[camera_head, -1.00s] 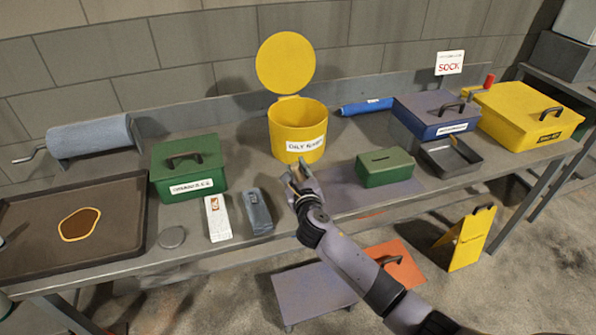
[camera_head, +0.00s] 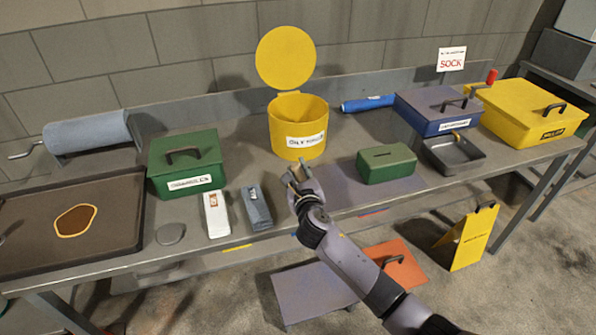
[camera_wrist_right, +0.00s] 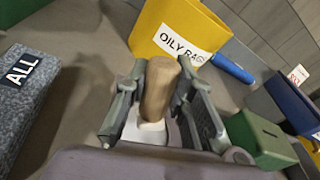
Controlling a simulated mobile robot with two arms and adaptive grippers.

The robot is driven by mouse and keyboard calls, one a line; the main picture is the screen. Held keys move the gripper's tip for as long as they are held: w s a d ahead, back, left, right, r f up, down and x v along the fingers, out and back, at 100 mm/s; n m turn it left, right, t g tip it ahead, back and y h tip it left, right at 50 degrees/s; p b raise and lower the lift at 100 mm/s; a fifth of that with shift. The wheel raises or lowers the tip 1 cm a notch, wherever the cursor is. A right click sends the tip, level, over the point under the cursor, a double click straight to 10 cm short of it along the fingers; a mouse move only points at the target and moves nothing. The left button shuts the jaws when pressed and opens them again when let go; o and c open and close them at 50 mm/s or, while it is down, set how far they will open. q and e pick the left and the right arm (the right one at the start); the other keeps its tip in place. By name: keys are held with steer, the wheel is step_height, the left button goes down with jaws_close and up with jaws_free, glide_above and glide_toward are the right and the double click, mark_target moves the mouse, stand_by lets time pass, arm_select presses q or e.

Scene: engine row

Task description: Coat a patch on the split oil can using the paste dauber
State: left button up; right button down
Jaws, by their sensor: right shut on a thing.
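My right gripper (camera_head: 297,178) is above the front middle of the bench, in front of the yellow bin. In the right wrist view it is shut on a tan, rounded handle (camera_wrist_right: 160,88) with a white part at its lower end. This may be the paste dauber; its working end cannot be made out. A brown patch with a yellow outline (camera_head: 76,220) shows on the dark tray (camera_head: 120,245) at the left. I cannot pick out a split oil can for sure. My left gripper is not in view.
An open yellow oily-rags bin (camera_head: 283,120) stands behind my gripper. A green lidded box (camera_head: 190,150), a white pack (camera_head: 217,222) and a grey-blue pack (camera_head: 257,208) are to the left. A green slotted box (camera_head: 387,155) and a dark tray (camera_head: 470,165) are to the right.

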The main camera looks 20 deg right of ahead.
mark_target(298, 165)
steer(key=shift+f+b, duration=0.4)
steer(key=shift+f, duration=0.2)
stand_by(0.7)
steer(key=shift+r, duration=0.1)
step_height(298, 165, up, 7)
steer(key=p, duration=0.8)
stand_by(0.4)
steer(key=shift+s, duration=0.1)
